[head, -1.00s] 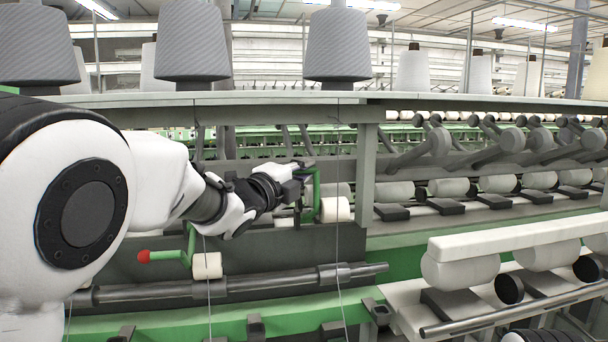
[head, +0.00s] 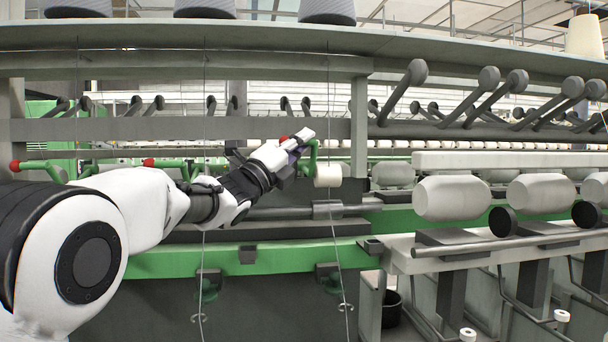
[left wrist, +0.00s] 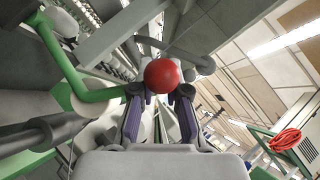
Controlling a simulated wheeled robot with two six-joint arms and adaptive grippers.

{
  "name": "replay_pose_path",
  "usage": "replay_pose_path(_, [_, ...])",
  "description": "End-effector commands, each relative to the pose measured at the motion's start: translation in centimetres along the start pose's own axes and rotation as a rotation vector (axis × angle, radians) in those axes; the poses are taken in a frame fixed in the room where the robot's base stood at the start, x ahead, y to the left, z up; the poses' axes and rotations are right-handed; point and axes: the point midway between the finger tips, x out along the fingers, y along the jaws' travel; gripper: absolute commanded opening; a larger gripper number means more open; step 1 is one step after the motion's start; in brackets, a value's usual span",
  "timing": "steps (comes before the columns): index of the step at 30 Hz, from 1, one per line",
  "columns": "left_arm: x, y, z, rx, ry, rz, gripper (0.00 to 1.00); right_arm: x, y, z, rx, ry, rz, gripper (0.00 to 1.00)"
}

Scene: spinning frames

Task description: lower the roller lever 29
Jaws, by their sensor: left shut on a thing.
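The roller lever at my left gripper is a green bent arm (head: 312,158) with a white roller (head: 328,175) on it. I cannot read a number on it. My left gripper (head: 300,140) is at the lever's upper end, left of and above the roller. In the left wrist view a red ball knob (left wrist: 163,75) sits between the fingertips of the gripper (left wrist: 160,98), which is shut on it. A green arm (left wrist: 75,75) shows left of the knob; its join to the knob is hidden. My right gripper is not in view.
Two other green levers with red knobs stand to the left (head: 148,162) (head: 14,165). A grey shelf (head: 200,38) runs above my arm. A green rail (head: 250,250) runs below. Thin threads hang in front. White rollers (head: 450,197) fill the right side.

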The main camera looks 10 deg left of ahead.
Motion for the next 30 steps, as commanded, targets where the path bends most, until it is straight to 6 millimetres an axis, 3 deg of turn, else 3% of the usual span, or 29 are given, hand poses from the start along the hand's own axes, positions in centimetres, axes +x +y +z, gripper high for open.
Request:
replay_pose_path(1, [-1.1, 1.5, -1.1, 0.025, 0.001, -0.024, 0.00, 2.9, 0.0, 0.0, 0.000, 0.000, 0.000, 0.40])
replay_pose_path(9, [-2.3, 2.4, -2.4, 0.134, 0.001, -0.132, 0.00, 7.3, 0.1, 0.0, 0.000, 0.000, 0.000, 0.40])
replay_pose_path(16, [-2.5, 2.6, -2.6, 0.176, 0.001, -0.173, 0.00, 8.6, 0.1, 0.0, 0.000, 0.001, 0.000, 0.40])
replay_pose_path(29, [-2.5, 2.5, -2.6, 0.182, 0.001, -0.180, 0.00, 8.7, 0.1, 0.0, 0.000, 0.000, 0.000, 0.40])
replay_pose_path(30, [-2.5, 2.5, -2.6, 0.182, 0.001, -0.180, 0.21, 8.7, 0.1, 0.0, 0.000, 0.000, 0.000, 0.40])
